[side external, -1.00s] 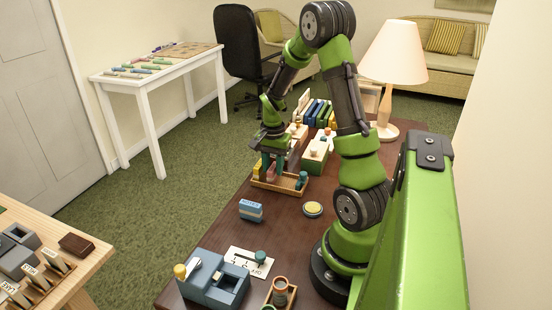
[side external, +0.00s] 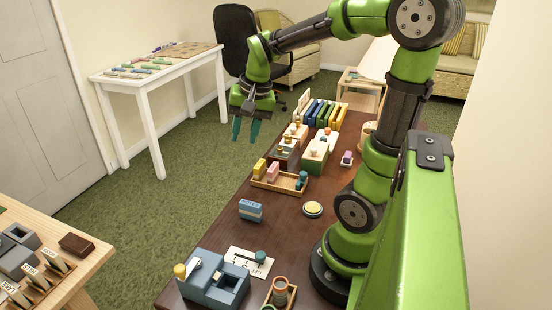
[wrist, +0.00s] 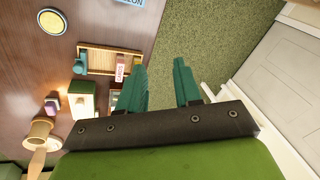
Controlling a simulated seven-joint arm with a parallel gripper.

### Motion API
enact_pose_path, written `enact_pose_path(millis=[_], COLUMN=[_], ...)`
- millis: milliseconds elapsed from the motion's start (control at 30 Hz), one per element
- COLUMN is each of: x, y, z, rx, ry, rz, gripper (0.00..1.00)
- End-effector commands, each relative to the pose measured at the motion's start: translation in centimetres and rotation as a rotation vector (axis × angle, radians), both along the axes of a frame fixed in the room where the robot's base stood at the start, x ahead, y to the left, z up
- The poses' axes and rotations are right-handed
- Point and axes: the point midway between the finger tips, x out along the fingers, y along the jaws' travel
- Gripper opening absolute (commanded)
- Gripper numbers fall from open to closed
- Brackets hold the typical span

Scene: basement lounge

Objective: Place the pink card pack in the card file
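I cannot tell for certain which container is the card file; a dark box (side external: 285,157) and a cream-and-green box (side external: 314,158) stand just behind the tray. My gripper (side external: 245,130) is open and empty, raised beyond the table's left edge, with its teal fingers apart. In the wrist view, the fingers (wrist: 163,84) have nothing between them.
A row of blue, green and yellow upright slabs (side external: 321,113) stands at the back. A blue lettered block (side external: 250,210), a yellow disc (side external: 312,209) and a blue-grey box (side external: 213,285) are nearer. The dark tabletop (side external: 287,235) has bare room in the middle.

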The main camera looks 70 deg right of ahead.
Motion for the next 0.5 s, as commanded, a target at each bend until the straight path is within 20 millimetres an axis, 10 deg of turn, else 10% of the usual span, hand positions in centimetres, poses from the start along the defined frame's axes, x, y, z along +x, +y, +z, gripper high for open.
enact_pose_path(millis=[200,500], x=[-2.9,-5.6], y=[10.8,15.4], z=[3.0,3.5], rx=[-0.085,-0.141], ry=[-0.254,-0.404], rz=[0.45,0.689], gripper=[0.34,0.34])
